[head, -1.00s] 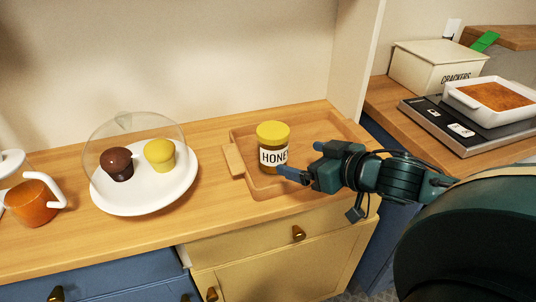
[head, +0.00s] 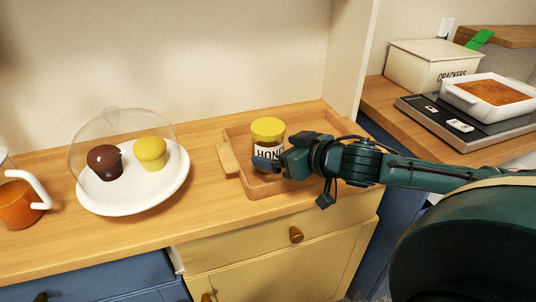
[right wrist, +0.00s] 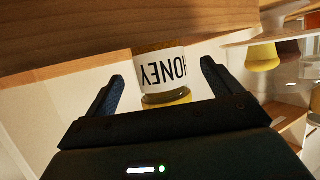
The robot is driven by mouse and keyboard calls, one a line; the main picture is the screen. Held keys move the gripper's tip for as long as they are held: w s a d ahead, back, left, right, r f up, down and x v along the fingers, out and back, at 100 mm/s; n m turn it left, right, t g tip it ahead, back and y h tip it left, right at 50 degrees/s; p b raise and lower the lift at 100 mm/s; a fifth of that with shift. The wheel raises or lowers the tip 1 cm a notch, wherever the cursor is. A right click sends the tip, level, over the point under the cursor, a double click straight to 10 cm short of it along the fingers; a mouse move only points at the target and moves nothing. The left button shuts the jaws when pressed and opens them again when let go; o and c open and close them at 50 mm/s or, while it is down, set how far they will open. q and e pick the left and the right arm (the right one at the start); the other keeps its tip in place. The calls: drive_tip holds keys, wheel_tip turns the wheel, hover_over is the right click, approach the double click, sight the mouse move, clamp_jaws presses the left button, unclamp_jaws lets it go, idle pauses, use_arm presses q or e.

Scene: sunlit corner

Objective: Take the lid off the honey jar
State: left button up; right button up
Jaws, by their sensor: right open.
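The honey jar (head: 267,152) stands upright in the wooden tray (head: 238,186), with a white HONEY label. Its yellow lid (head: 267,129) sits on top. My right gripper (head: 287,167) is at the front right side of the jar, below lid height, and hides part of the label. In the right wrist view, the picture is upside down: the jar (right wrist: 163,66) shows between the two spread fingers of my right gripper (right wrist: 162,85), with the lid (right wrist: 167,97) at the bottom. The gripper is open; contact with the jar cannot be told. My left gripper is not in view.
A white plate (head: 125,201) with a brown and a yellow muffin under a clear dome (head: 112,125) stands left of the tray. A crackers box (head: 430,66) and a baking dish (head: 490,108) are on the right counter.

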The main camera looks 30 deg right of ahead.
drive_tip(key=shift+x, duration=2.45)
drive_tip(key=shift+s+f, duration=0.1)
drive_tip(key=shift+d, duration=0.1)
drive_tip(key=c, duration=1.3)
wheel_tip(320, 180, up, 10)
drive_tip(key=shift+r+p, duration=0.1)
drive_tip(key=shift+p, duration=0.95)
drive_tip(key=o, duration=0.7)
drive_tip(key=c, duration=1)
